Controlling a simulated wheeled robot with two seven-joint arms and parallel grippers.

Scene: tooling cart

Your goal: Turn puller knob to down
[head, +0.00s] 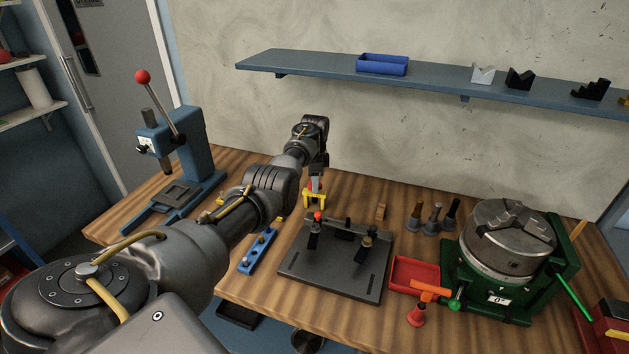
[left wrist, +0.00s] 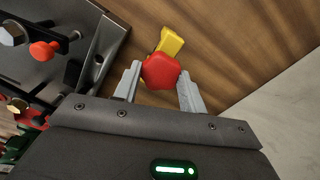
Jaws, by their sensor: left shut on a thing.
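The puller (head: 314,200) is a small yellow piece with a red knob. It stands on the wooden bench behind the dark fixture plate. In the left wrist view the red knob (left wrist: 160,71) is large and faceted, with a yellow part of the puller (left wrist: 170,42) showing beyond it. My left gripper (head: 316,184) reaches down onto the knob from above. Its two pale fingers lie on either side of the knob and are shut on it. In the head view the fingers partly hide the knob. My right gripper is not in view.
The dark fixture plate (head: 330,272) with clamps lies just in front of the puller. A blue bar (head: 258,251), a red tray (head: 414,274) and a green-based chuck (head: 507,238) are on the bench. A blue arbor press (head: 185,152) stands at left. A shelf (head: 440,76) hangs behind.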

